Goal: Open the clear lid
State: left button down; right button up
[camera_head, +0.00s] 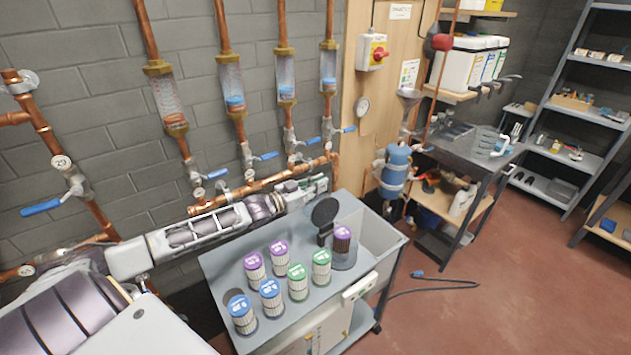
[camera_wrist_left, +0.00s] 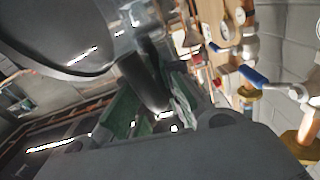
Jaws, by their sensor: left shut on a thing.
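A dark, see-through round lid (camera_head: 325,210) stands tilted up at the back of the grey cart, next to a clear housing (camera_head: 344,258) with a purple-topped filter (camera_head: 342,238) in it. My left gripper (camera_head: 318,184) is just behind and above the lid. In the left wrist view, the large rounded lid (camera_wrist_left: 70,45) fills the upper left, and a dark stem-like part (camera_wrist_left: 143,82) lies between the green fingers of the left gripper (camera_wrist_left: 155,108). The gripper is shut on this part; the exact contact is hard to see. My right gripper is not in view.
Several purple-, green- and blue-topped filters (camera_head: 270,297) stand on the cart top (camera_head: 222,262). A grey basin (camera_head: 375,236) is at its right. Copper pipes with clear tubes and blue-handled valves (camera_head: 262,156) line the wall behind my arm. Open red floor lies to the right.

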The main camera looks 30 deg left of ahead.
pick_arm(q)
jog(key=shift+s+d+r+m+p, duration=0.15)
jog(key=shift+d+r+m+p, duration=0.15)
jog(key=shift+d+r+p, duration=0.15)
jog(key=shift+s+d, duration=0.1)
jog(key=shift+d, duration=0.15)
jog(key=shift+s+d+r+m+p, duration=0.2)
jog(key=shift+s+d+m+p, duration=0.1)
jog(key=shift+d+m+p, duration=0.45)
jog(key=shift+d, duration=0.15)
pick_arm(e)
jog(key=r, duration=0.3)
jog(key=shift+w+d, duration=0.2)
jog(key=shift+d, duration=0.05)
